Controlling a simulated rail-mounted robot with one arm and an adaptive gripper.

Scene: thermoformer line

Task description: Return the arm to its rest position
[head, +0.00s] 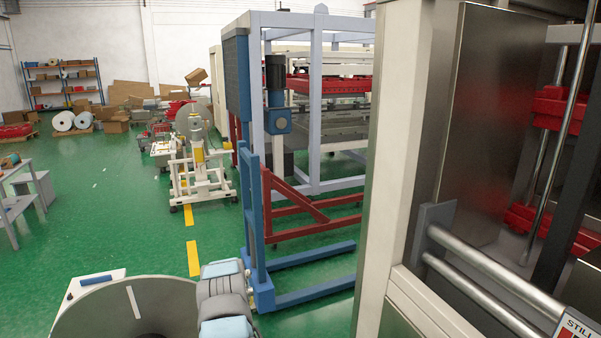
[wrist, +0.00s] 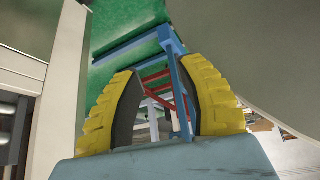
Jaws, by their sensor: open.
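My gripper (wrist: 158,70) shows in the wrist view with its two yellow, ribbed fingers spread apart. It is open, and nothing is between the fingers. Beyond the gap, the blue upright of a frame and red bars show against the green floor. In the head view, grey and light-blue links of my arm stand low at the bottom centre. My gripper's fingers cannot be made out there.
A large grey rounded surface (head: 135,310) is close beside my arm. A blue stand (head: 263,285) with floor legs is just beyond. The cream machine housing (head: 395,150) with metal rails (head: 480,265) fills the right. Green floor (head: 110,220) is open at left.

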